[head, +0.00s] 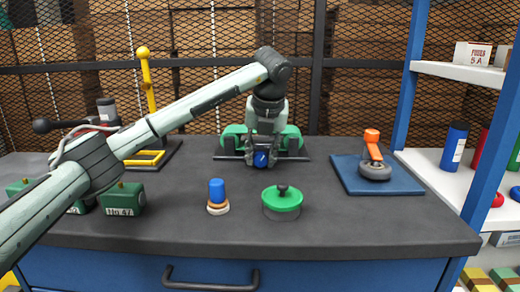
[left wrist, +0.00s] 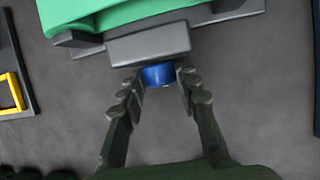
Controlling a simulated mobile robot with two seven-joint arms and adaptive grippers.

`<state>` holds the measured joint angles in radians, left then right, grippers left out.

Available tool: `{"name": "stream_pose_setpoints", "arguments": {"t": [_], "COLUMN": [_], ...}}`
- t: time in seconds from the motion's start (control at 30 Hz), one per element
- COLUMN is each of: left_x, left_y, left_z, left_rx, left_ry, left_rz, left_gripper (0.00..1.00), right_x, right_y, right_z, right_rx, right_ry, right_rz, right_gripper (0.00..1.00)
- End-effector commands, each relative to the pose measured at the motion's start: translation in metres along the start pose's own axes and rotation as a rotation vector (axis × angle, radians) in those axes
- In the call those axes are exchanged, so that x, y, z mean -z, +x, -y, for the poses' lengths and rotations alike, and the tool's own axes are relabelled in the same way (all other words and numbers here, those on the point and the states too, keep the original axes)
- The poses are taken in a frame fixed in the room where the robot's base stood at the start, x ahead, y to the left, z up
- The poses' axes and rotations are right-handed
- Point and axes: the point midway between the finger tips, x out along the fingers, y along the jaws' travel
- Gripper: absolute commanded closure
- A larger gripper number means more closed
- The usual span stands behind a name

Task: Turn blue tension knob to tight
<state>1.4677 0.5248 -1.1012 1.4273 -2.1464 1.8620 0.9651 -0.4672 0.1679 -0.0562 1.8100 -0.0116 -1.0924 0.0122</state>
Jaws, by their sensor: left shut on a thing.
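The blue tension knob (head: 261,159) sits on the front of a green machine (head: 233,132) with a dark base at the back middle of the bench. In the left wrist view the knob (left wrist: 159,75) lies between the fingertips, against a grey block of the machine. My left gripper (head: 262,150) reaches down in front of the machine and is shut on the knob; it also shows in the left wrist view (left wrist: 160,82). The knob's markings are not readable. My right gripper is not in view.
A blue-topped stamp-like piece (head: 217,192) and a green round lidded piece (head: 282,200) stand in front on the bench. A blue mat (head: 400,180) with an orange-handled tool (head: 373,150) lies right. A yellow-handled press (head: 147,80) and green weights (head: 124,199) are left.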

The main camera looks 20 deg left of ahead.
Motion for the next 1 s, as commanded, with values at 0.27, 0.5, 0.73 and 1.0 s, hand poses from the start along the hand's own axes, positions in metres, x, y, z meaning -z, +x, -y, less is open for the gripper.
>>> {"name": "stream_pose_setpoints", "arguments": {"t": [0.27,0.5,0.73,1.0], "left_x": [-0.001,-0.001,-0.001,-0.001], "left_y": [-0.002,-0.001,0.0,0.0], "left_z": [0.003,0.004,0.004,0.004], "left_rx": [-0.169,-0.253,-0.279,-0.279], "left_ry": [0.069,0.103,0.114,0.114], "left_rz": [0.003,0.003,0.003,0.003], "left_gripper": [0.97,0.97,0.97,0.97], "right_x": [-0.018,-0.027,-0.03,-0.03], "right_y": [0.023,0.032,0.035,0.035], "right_z": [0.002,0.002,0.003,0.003], "right_rx": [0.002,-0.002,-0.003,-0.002], "right_ry": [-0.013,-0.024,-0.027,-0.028], "right_rz": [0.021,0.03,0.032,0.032], "right_gripper": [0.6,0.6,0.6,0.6]}}
